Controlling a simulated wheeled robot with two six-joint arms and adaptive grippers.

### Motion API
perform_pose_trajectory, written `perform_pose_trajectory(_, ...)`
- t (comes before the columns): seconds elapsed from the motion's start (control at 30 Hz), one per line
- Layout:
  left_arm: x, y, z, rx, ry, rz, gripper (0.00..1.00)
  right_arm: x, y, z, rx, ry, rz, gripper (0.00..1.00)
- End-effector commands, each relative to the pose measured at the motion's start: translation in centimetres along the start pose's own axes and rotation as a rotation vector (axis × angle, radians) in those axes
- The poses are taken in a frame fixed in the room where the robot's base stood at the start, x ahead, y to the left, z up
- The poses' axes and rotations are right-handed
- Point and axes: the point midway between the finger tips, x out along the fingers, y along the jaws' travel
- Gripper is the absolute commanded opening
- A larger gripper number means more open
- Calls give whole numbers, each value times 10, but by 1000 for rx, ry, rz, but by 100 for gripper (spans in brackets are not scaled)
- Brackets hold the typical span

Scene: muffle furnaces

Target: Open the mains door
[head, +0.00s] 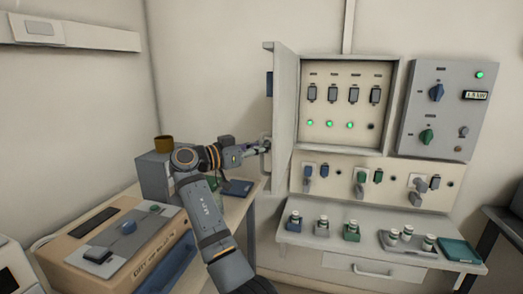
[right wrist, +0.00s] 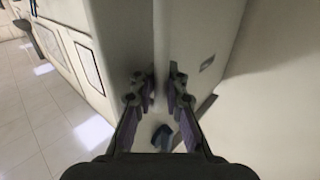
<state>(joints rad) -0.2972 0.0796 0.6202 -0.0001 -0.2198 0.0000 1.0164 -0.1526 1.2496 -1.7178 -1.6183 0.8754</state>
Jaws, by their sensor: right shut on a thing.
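The grey mains door (head: 285,115) of the wall cabinet stands swung open to the left, roughly square to the wall. Behind it the cabinet interior (head: 345,125) shows a row of dark breakers with green lamps below. My right gripper (head: 264,147) reaches the outer face of the door from the left and is shut at its handle (head: 267,140). In the right wrist view the fingers (right wrist: 160,90) close on either side of a pale upright part in front of the door panel (right wrist: 180,40); the handle itself is mostly hidden. My left gripper is not in view.
A grey panel (head: 440,110) with blue and green knobs hangs right of the cabinet. Below are a socket strip (head: 335,178) and a shelf (head: 300,238) with small jars. A table left of the door carries a grey box (head: 153,175) and a blue item (head: 238,187).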

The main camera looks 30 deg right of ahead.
Motion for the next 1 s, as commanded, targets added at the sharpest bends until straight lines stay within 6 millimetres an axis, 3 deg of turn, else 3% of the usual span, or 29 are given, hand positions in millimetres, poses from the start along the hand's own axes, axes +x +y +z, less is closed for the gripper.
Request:
perform_pose_trajectory(0.4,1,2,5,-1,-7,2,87,-1,-1,5,-6,-9,0,0)
perform_pose_trajectory(0.43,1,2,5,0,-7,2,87,-1,-1,5,-6,-9,0,14)
perform_pose_trajectory(0.5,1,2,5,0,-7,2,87,-1,-1,4,-6,-8,0,22)
perform_pose_trajectory(0.8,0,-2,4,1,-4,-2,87,-2,0,2,-3,-4,-1,22)
perform_pose_trajectory(1.0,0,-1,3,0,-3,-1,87,-32,-1,2,-4,-6,-5,22)
